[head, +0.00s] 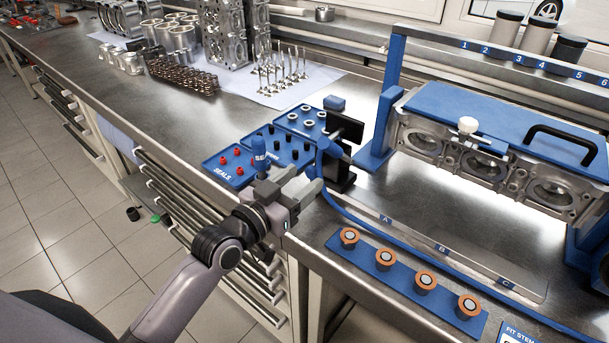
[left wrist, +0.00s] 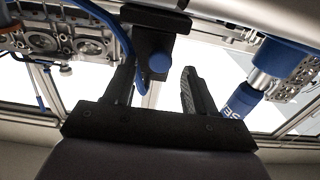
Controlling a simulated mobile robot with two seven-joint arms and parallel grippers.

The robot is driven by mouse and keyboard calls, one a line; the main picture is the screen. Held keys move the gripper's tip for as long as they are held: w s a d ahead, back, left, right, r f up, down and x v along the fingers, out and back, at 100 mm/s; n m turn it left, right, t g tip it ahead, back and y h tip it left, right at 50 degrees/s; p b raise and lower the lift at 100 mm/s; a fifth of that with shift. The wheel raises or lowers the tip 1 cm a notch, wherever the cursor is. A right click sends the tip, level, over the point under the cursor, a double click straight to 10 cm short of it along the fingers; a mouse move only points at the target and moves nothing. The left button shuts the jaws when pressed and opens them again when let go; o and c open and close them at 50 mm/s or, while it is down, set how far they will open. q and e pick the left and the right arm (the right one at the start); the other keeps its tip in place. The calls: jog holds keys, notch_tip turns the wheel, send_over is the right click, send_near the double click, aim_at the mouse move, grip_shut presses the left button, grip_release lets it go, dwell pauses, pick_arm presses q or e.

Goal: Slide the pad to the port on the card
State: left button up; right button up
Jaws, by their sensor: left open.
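In the left wrist view the black part (left wrist: 152,35) with a round blue end shows beyond and between my fingers. My left gripper (head: 303,183) is open, empty as far as I see, just in front of the black block; its fingers (left wrist: 160,88) also show in the left wrist view. Whether they touch it I cannot tell. The card (head: 518,334) is cut off at the bottom edge; only "FIT STEM" reads. Port labels A (head: 386,219), B (head: 442,249) and C (head: 506,283) run along the bench.
A blue strip with orange-rimmed plugs (head: 400,281) lies in front of the labels. The engine head (head: 476,160) sits in a blue frame (head: 380,130).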

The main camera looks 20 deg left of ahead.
pick_arm(q)
jog(key=shift+x, duration=0.9)
grip_shut()
